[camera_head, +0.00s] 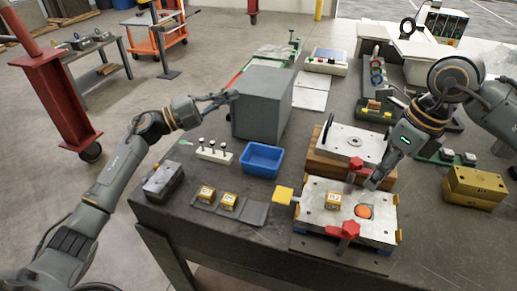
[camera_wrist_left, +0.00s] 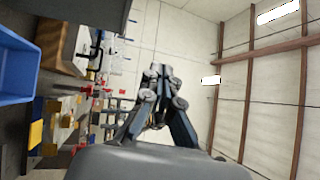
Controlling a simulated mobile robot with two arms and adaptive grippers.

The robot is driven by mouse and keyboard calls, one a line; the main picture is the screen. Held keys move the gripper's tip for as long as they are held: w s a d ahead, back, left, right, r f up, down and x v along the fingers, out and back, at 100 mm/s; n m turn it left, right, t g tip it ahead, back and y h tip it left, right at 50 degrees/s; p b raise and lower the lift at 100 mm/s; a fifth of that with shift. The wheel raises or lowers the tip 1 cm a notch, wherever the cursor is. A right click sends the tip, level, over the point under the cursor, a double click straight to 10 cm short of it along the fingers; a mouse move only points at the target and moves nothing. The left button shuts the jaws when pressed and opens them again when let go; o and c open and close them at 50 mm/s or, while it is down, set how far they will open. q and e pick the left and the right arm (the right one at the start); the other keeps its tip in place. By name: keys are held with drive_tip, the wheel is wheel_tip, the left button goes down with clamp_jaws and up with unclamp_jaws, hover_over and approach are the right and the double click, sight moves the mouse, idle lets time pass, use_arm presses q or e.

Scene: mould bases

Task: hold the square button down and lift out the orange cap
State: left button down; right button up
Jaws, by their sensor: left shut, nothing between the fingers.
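The orange cap (camera_head: 364,211) sits in the right part of the metal mould base (camera_head: 316,216). A yellow square piece (camera_head: 283,194) sticks out at the base's left side, and a yellow block (camera_head: 333,200) lies on its top; I cannot tell which is the square button. The yellow square piece also shows in the left wrist view (camera_wrist_left: 36,134). My right gripper (camera_head: 371,186) points down just above and behind the cap; its fingers are too small to read. My left gripper (camera_head: 232,96) is shut and empty by the grey box, far from the base.
A tall grey box (camera_head: 262,103) stands beside my left gripper. A blue bin (camera_head: 261,159) and a grey mat (camera_head: 244,209) with yellow blocks lie left of the base. Red clamps (camera_head: 350,229) rise at the base's front and back. A second plate (camera_head: 350,143) stands behind.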

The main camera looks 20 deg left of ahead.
use_arm(q)
drive_tip(key=s+d+m+g+y, duration=0.1)
drive_tip(key=s+d+m+g, duration=0.3)
drive_tip(key=d+m+g, duration=0.35)
drive_tip(key=s+d+m+g+y, duration=0.1)
drive_tip(key=s+d+m+g, duration=0.25)
drive_tip(key=d+m, duration=0.55)
drive_tip(key=s+a+f+m+g+y, duration=0.1)
drive_tip(key=s+f+m+y, duration=0.3)
drive_tip(key=f+m+y, duration=0.4)
wheel_tip(320, 180, down, 3)
drive_tip(key=shift+s+a+r+m+g, duration=0.15)
drive_tip(key=shift+a+m+g, duration=0.1)
drive_tip(key=shift+m+g, duration=0.55)
